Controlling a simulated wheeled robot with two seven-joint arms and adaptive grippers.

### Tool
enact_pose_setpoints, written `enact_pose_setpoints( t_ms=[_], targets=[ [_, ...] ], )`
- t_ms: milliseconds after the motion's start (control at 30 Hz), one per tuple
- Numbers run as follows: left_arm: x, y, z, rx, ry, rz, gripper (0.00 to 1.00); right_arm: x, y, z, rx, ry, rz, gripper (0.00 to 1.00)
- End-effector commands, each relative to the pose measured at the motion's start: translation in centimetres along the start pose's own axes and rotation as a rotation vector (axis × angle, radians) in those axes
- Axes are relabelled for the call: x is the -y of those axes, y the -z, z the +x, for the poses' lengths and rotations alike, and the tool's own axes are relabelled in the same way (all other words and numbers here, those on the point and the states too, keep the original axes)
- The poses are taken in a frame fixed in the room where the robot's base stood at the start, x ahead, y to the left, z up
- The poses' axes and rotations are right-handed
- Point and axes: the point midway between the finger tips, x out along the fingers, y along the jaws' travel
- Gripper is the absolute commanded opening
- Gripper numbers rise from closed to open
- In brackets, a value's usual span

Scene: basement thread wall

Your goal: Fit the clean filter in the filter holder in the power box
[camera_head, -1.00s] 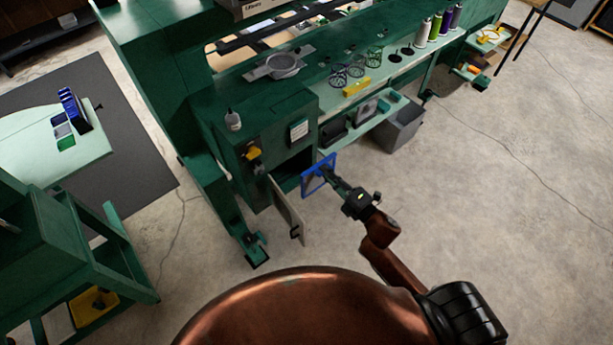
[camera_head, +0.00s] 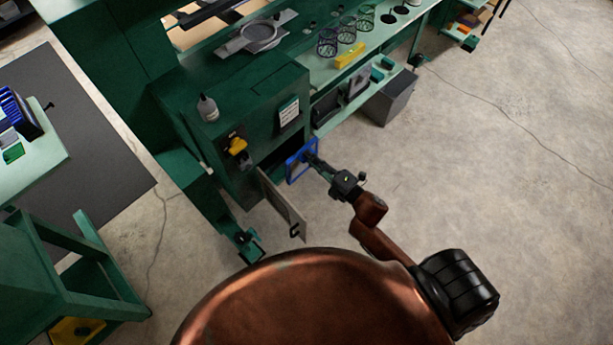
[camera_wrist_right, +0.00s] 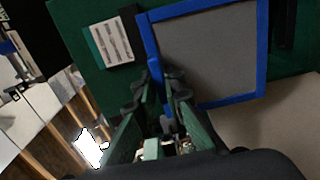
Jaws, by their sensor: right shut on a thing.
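The clean filter is a grey panel in a blue square frame (camera_head: 302,160). My right gripper (camera_head: 314,163) is shut on one edge of its frame and holds it upright at the open front of the power box. In the right wrist view the filter (camera_wrist_right: 208,52) fills the upper right, with the gripper fingers (camera_wrist_right: 163,90) on its left edge. The power box is a green cabinet (camera_head: 240,125) with its door (camera_head: 283,203) swung open. The filter holder inside cannot be made out in the dark opening. My left gripper is not in view.
A yellow switch (camera_head: 237,147) and a white label (camera_head: 289,112) are on the box front. A bottle (camera_head: 207,108) stands on top. A grey bin (camera_head: 390,98) stands right of the box, under the bench. The floor (camera_head: 480,190) at right is clear.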

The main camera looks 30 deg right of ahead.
Motion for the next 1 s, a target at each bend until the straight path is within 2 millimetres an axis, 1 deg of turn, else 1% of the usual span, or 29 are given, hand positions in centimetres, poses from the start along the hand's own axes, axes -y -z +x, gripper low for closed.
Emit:
enact_pose_setpoints(
  t_ms=[33, 100, 200, 333, 400, 500, 667, 800, 1000],
  targets=[
    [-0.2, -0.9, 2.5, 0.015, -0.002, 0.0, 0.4, 3.5, -0.1, 0.0, 0.002, 0.009, 0.005, 0.0],
    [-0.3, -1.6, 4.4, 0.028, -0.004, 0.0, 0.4, 6.1, 0.0, -0.1, 0.003, 0.01, 0.007, 0.0],
    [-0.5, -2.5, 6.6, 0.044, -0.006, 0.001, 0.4, 9.3, -0.1, -0.2, 0.003, 0.011, 0.006, 0.0],
    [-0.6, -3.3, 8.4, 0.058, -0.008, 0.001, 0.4, 12.2, -0.1, -0.3, 0.005, 0.007, 0.004, 0.0],
    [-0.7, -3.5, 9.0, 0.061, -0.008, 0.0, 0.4, 13.1, -0.1, -0.3, 0.005, 0.005, 0.003, 0.0],
    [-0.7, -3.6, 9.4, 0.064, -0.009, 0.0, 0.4, 13.7, -0.1, -0.3, 0.005, 0.003, 0.002, 0.0],
    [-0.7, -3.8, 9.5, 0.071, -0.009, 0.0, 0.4, 13.7, -0.1, 0.1, 0.004, -0.001, 0.0, 0.0],
    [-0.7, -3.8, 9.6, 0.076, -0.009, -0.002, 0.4, 13.7, -0.1, 1.1, 0.003, -0.001, 0.0, 0.0],
    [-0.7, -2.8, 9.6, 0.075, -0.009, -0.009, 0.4, 13.7, -0.1, 3.0, 0.002, -0.001, 0.0, 0.0]
  ],
)
